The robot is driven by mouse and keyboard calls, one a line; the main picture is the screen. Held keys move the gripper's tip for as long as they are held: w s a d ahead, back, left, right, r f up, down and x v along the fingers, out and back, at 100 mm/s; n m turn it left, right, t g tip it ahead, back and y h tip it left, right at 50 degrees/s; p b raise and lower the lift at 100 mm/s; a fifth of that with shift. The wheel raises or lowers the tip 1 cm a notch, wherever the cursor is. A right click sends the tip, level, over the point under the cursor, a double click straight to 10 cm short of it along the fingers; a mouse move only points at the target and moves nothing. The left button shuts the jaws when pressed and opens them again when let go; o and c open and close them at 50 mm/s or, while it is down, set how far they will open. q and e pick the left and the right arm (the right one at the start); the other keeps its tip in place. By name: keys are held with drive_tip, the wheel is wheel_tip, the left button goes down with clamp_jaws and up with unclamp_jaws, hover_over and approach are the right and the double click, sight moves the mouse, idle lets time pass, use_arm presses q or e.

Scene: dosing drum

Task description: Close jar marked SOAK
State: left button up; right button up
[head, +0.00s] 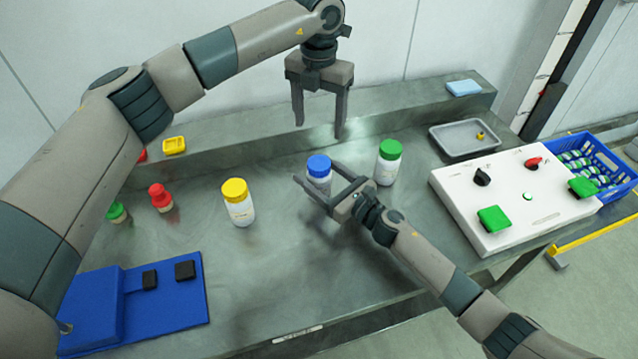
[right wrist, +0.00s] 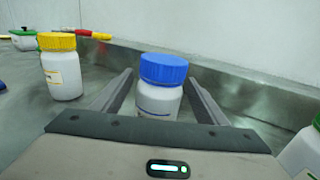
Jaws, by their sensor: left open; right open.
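Three white jars stand upright on the metal table, with a yellow lid (head: 235,189), a blue lid (head: 319,166) and a green lid (head: 390,149). I cannot read their labels, so I cannot tell which is marked SOAK. My right gripper (head: 316,184) is open, with its fingers on either side of the blue-lidded jar (head: 318,181). In the right wrist view that jar (right wrist: 160,101) stands between the fingers, with a gap on each side. Its blue lid (right wrist: 163,69) sits on top. My left gripper (head: 319,128) is open and empty, raised above the table behind the jars.
A white control box (head: 510,210) with knobs and green buttons is at the right, behind it a grey tray (head: 465,145). A blue fixture (head: 165,305) lies front left. Small red (head: 160,197) and green (head: 117,212) items stand at the left. A blue crate (head: 615,172) is far right.

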drive_tip(key=shift+d, duration=0.1)
use_arm(q)
wheel_tip(320, 180, down, 5)
drive_tip(key=b, duration=0.5)
use_arm(e)
drive_tip(key=v, duration=1.6)
drive_tip(key=shift+s+d+f, duration=0.1)
drive_tip(key=shift+s+d, duration=0.35)
drive_tip(key=shift+r, duration=0.2)
